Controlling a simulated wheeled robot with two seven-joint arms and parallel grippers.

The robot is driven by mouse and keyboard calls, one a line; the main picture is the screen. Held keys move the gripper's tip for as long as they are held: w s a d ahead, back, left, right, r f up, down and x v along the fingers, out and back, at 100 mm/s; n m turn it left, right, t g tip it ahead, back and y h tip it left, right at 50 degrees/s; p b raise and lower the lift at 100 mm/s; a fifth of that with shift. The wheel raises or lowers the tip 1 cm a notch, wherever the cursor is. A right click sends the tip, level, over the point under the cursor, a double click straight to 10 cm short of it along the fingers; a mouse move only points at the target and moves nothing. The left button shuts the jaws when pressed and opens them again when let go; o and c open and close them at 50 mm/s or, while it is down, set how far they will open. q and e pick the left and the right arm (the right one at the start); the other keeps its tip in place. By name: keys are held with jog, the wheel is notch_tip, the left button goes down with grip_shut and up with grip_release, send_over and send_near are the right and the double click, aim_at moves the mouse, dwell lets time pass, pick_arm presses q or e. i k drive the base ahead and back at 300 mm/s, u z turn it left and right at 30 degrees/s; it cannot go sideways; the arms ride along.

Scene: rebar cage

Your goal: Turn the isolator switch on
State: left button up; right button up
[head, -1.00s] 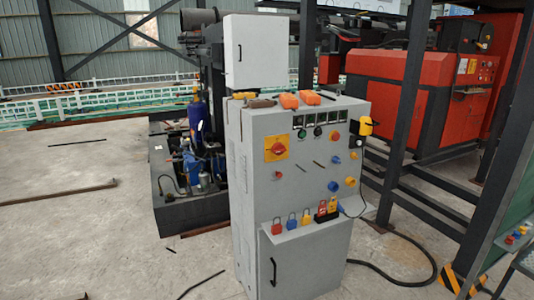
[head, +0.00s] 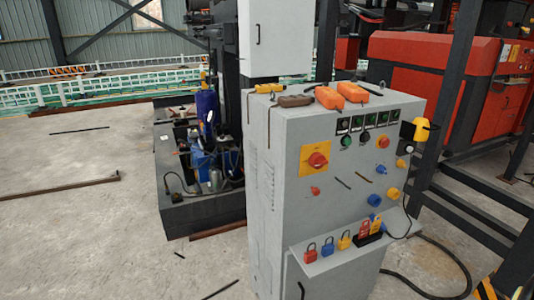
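The isolator switch is a red rotary handle (head: 317,160) on a yellow square plate (head: 306,169). It sits at the upper left of the front panel of a grey control cabinet (head: 268,190). The handle looks slanted, with its upper end towards the right; its exact marking is too small to read. The switch is unobstructed in the head view. Neither of my grippers shows in this view.
Orange pendants (head: 329,97) and a brown tool (head: 295,101) lie on the cabinet top. Padlocks (head: 328,247) stand on a lower ledge. A yellow device (head: 421,130) hangs at the right side. Dark posts rise at the right. Floor at the left is mostly clear.

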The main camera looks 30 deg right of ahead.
aim_at(317, 160)
jog(key=z, duration=0.35)
jog(key=i, duration=1.1)
jog(key=z, duration=0.75)
